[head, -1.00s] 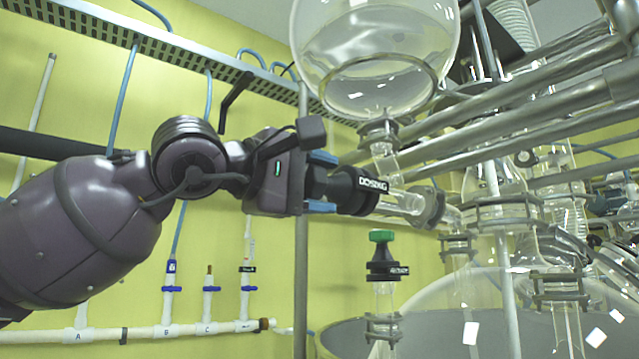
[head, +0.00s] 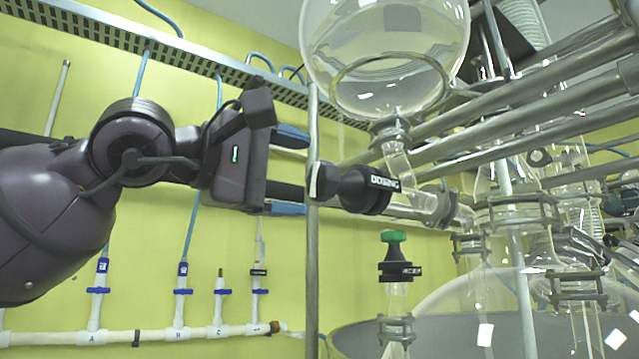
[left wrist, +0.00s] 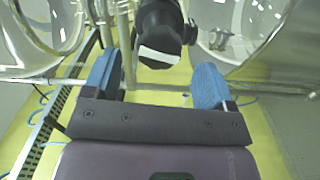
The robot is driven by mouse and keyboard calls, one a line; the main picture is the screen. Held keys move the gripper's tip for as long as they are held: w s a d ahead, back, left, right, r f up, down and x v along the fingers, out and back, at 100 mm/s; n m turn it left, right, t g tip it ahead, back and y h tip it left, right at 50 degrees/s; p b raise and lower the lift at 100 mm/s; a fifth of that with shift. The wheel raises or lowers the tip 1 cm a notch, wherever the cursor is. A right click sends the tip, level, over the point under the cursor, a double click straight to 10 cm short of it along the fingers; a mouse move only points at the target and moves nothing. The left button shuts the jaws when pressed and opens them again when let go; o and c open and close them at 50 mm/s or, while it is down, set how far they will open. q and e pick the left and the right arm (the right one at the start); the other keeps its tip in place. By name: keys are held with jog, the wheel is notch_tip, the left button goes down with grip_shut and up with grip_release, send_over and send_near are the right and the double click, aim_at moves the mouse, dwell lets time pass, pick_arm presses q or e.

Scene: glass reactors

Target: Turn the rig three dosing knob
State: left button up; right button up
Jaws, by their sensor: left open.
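The black dosing knob (head: 362,189), with white lettering on its collar, points left from the glass valve below the round flask. It also shows in the left wrist view (left wrist: 160,38), ahead of the fingers and roughly between them. My left gripper (head: 291,172) is open, with blue fingertips. It is to the left of the knob and apart from it, with a gap in between. The left wrist view shows the open fingers (left wrist: 157,82) with nothing between them. My right gripper is not in view.
A vertical metal post (head: 312,260) stands close by the gripper and knob. A green-topped black valve (head: 394,256) is below the knob. A round glass flask (head: 385,60) hangs above, and metal rails (head: 520,120) run at the right. White pipes (head: 160,334) line the yellow wall.

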pick_arm(q)
jog(key=v, duration=0.4)
jog(key=shift+s+a, duration=0.15)
jog(key=shift+a, duration=0.1)
dwell(0.8)
